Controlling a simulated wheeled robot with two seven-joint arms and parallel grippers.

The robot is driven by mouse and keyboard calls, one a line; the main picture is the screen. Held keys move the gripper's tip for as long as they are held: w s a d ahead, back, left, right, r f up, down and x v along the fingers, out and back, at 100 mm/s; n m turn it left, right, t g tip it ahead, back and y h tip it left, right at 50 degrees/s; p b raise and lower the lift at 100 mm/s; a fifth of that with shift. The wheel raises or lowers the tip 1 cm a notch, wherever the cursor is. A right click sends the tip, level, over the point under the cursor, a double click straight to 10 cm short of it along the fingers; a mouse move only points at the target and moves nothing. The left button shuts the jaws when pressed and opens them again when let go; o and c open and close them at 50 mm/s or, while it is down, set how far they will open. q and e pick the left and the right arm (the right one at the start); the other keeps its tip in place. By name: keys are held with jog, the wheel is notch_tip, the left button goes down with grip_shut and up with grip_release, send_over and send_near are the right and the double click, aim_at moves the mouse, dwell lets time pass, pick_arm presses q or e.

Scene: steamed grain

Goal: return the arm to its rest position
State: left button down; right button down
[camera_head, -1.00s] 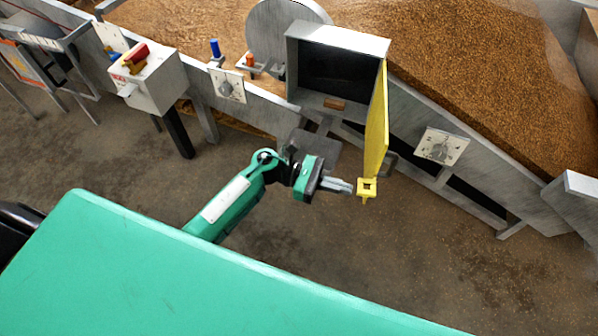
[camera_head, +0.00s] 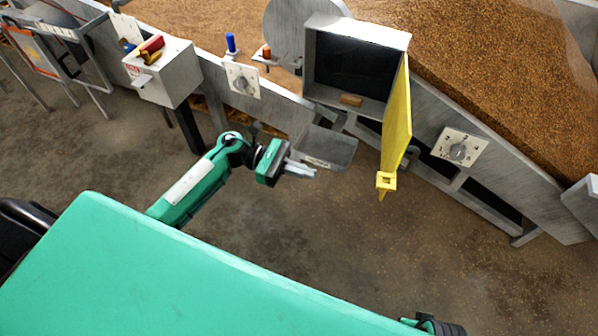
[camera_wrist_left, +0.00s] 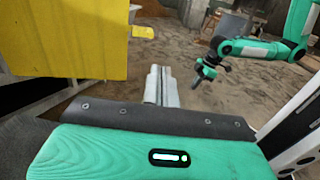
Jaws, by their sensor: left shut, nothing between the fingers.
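My left gripper (camera_head: 314,173) is shut and empty, held above the floor in the head view. Its closed fingers also show in the left wrist view (camera_wrist_left: 162,86). It is left of the yellow door (camera_head: 397,115) and its handle (camera_head: 386,182), with a clear gap. The door stands open on a grey metal box (camera_head: 355,33) with a dark inside. The door also fills the upper left of the left wrist view (camera_wrist_left: 65,40). My right arm shows at the upper right there, with its small dark gripper (camera_wrist_left: 200,76); its fingers are too small to judge.
A grey shelf-like plate (camera_head: 330,150) lies just behind the gripper. A white box with red and yellow parts (camera_head: 165,75) stands at the left. Dial panels (camera_head: 458,148) flank the grey box. A grain-filled trough (camera_head: 490,70) is behind. Floor in front is clear.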

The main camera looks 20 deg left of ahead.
pick_arm(q)
jog(key=shift+s+a, duration=0.1)
jog(key=shift+a, duration=0.45)
